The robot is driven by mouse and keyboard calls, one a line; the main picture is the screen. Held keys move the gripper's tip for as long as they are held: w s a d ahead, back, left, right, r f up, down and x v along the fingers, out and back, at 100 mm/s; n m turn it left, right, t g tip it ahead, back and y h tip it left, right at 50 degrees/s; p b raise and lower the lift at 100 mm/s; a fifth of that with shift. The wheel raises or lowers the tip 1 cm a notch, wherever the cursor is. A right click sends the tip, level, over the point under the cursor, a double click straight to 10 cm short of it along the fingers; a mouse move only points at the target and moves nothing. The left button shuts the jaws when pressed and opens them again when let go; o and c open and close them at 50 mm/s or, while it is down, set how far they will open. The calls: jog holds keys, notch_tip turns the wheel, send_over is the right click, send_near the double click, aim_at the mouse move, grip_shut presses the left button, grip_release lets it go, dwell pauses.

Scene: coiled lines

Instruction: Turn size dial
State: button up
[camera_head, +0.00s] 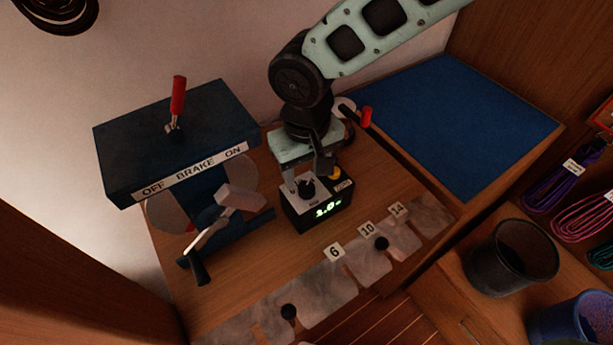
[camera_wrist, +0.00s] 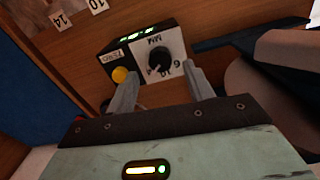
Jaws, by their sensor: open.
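The size dial is a black knob (camera_head: 306,187) on a small dark counter box (camera_head: 317,214) with a green lit display that seems to read 3.0. In the wrist view the knob (camera_wrist: 160,63) sits on a pale face marked MM, with 6 and 10 legible near its lower right edge. A yellow button (camera_wrist: 120,74) labelled ZERO is beside it. My gripper (camera_wrist: 161,75) is open and points down at the box, its fingertips on either side of the knob's near edge. I cannot tell whether either finger touches the knob. In the head view the gripper (camera_head: 307,172) partly covers the box top.
A blue brake box (camera_head: 170,140) with a red lever and a crank (camera_head: 215,225) stand left. A red-tipped rod (camera_head: 366,117) is right of my gripper. Slots labelled 6, 10 and 14 line the front edge. A blue mat (camera_head: 460,120) lies clear behind right; a dark cup (camera_head: 510,257) stands front right.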

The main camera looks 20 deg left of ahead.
aim_at(306, 186)
jog(key=shift+f, duration=1.95)
jog(key=c, duration=1)
jog(key=shift+n, duration=0.3)
jog(key=n, duration=0.4)
jog(key=shift+r+n+b, duration=0.1)
jog(key=shift+n+b, duration=0.2)
jog(key=shift+n, duration=2.3)
